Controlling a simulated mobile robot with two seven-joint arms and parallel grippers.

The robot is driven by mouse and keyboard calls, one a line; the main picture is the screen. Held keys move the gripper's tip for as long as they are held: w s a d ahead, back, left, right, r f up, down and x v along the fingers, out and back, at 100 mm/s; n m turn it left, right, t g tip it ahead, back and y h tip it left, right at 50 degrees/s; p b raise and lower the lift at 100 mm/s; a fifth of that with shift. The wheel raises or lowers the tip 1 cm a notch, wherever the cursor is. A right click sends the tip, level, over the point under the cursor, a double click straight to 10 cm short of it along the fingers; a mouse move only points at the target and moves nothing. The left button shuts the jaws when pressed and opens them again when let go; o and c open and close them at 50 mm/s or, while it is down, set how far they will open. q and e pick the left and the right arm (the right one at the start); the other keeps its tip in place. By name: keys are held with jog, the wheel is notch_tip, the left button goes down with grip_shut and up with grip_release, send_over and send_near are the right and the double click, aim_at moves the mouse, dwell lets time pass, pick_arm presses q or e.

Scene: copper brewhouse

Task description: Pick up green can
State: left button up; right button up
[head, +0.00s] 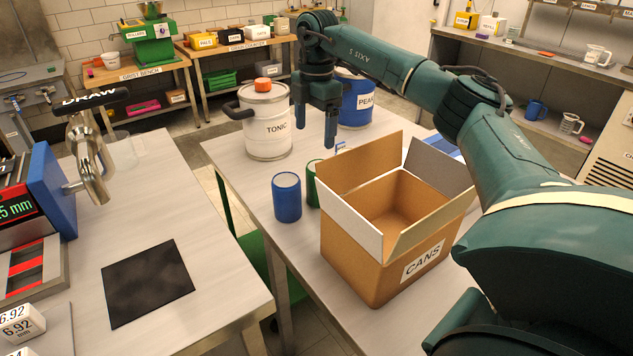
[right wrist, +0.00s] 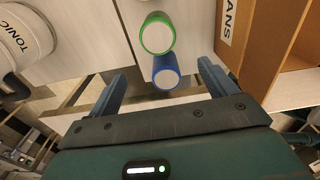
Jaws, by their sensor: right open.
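The green can (head: 312,190) stands upright on the table, partly hidden by the blue can and the box in the head view. In the right wrist view the green can (right wrist: 157,35) shows its pale top and green rim, beyond the fingertips. The blue can (head: 287,197) stands close beside it, and in the right wrist view (right wrist: 166,74) it appears between the fingers. My right gripper (head: 316,132) is open and empty, pointing down, above and behind the cans in the head view. My left gripper is not in view.
An open cardboard box (head: 350,245) labelled CANS stands right beside the cans. A white TONIC canister (head: 267,125) and a blue canister (head: 357,103) stand farther back. A nearer left table (head: 215,290) holds a black mat (head: 148,282).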

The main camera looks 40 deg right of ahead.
jog(key=f, duration=0.4)
jog(key=d+f, duration=0.1)
jog(key=f, duration=0.8)
jog(key=shift+s+d+f, duration=0.1)
jog(key=shift+d+f, duration=0.05)
jog(key=shift+d, duration=0.05)
jog(key=shift+c, duration=0.3)
jog(key=c, duration=1.2)
